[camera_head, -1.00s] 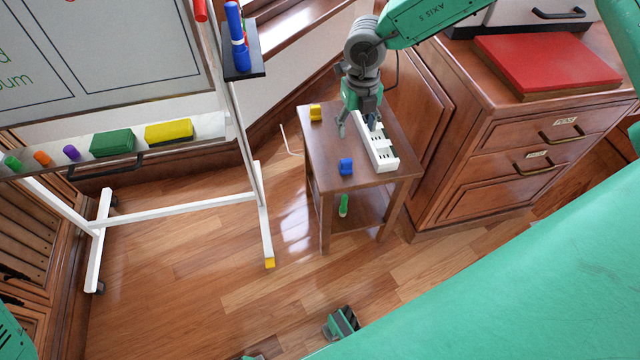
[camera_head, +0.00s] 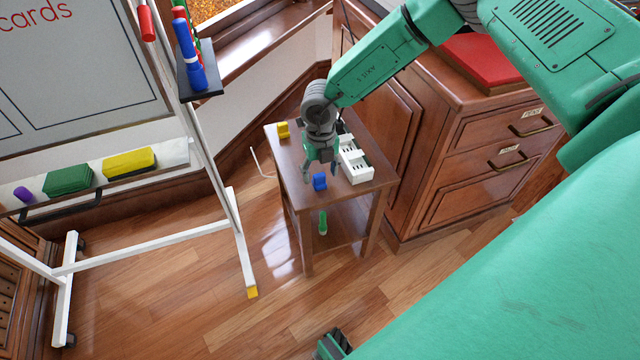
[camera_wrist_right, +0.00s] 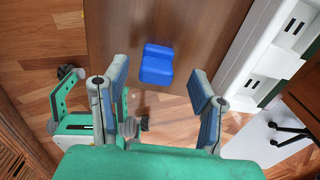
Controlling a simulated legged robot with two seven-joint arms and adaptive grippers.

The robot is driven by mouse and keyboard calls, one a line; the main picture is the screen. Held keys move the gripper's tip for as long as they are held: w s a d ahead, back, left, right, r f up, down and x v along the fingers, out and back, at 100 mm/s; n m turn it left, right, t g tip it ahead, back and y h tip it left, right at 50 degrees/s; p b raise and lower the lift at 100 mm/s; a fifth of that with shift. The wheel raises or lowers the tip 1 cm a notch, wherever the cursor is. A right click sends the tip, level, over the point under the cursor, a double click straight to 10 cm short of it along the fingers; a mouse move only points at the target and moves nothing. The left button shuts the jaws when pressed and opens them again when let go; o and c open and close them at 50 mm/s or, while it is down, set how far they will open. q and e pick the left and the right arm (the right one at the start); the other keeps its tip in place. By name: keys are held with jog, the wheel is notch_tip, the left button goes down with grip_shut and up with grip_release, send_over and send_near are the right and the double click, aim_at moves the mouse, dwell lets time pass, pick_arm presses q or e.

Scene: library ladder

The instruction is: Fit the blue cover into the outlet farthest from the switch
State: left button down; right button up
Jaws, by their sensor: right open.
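The blue cover (camera_head: 320,183) sits on the small wooden side table near its front edge; it also shows in the right wrist view (camera_wrist_right: 157,65). My right gripper (camera_head: 320,172) is above it, with its open fingers on either side in the right wrist view (camera_wrist_right: 156,80). They are empty, and I cannot tell how high above the cover they are. The white outlet strip (camera_head: 357,172) lies on the table just right of the cover, with dark slots showing. My right arm hides part of the strip, and I cannot make out its switch. My left gripper is not clearly seen.
A yellow cover (camera_head: 283,130) stands at the back left of the side table (camera_head: 290,160). A green object (camera_head: 322,222) is below the tabletop. A drawer cabinet (camera_head: 470,150) stands close on the right, and a whiteboard stand (camera_head: 240,255) on the left. Floor between is clear.

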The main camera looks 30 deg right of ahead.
jog(key=shift+a+f, duration=0.1)
jog(key=shift+f, duration=0.75)
jog(key=shift+a+r, duration=0.15)
jog(key=shift+r, duration=0.05)
jog(key=c, duration=0.9)
